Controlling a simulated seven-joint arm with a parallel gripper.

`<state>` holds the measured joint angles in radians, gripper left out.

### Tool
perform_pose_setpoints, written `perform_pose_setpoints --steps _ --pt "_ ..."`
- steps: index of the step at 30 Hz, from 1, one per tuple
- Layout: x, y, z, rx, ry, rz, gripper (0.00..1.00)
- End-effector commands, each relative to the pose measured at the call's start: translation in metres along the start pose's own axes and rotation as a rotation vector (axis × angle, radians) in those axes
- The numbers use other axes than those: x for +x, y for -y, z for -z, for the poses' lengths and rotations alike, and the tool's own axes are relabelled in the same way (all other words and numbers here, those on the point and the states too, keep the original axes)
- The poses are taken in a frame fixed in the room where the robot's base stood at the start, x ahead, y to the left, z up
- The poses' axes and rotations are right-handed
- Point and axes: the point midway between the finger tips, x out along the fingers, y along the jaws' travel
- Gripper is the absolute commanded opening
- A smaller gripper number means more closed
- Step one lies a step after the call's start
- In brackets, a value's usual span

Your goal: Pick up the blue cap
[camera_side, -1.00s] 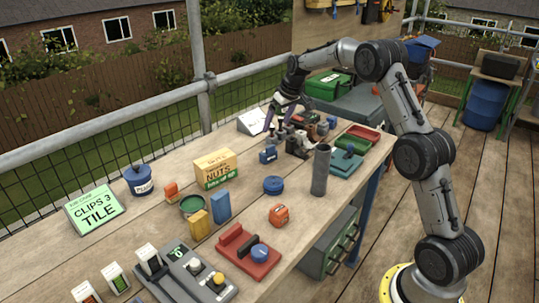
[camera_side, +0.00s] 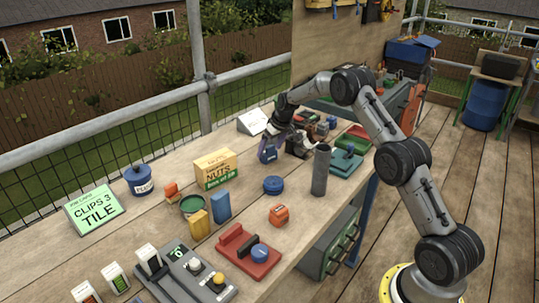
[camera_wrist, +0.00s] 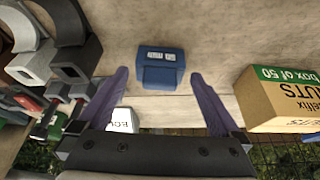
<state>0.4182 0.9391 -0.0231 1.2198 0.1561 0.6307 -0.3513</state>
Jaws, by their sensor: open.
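A round, low blue cap (camera_side: 273,185) stands upright on the bench in the side view, in front and to the right of the nuts box. It does not show in the wrist view. My gripper (camera_side: 269,152) is low over the bench, farther back than the cap and apart from it. Its purple fingers (camera_wrist: 158,76) are spread and empty in the wrist view. A small blue box with a white label (camera_wrist: 160,66) lies ahead, between the line of the fingertips; I cannot tell if they touch it.
The nuts box (camera_side: 215,168) stands left of my gripper. Grey clamp-like parts (camera_wrist: 65,45) crowd its other side.

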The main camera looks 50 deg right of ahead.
Motion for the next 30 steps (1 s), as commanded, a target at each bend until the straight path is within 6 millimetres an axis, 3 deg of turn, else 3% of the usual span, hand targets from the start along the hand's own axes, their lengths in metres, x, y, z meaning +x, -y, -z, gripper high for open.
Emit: perform_pose_setpoints --steps 4,12,24,30 --pt "0.014 0.0 0.0006 0.0 -0.002 0.0 1.0" --pt "0.0154 0.0 0.0009 0.0 -0.002 0.0 0.98" --pt "0.0153 0.0 0.0007 0.0 -0.002 0.0 0.26" --pt "0.015 -0.0001 0.0009 0.0 -0.002 0.0 0.25"
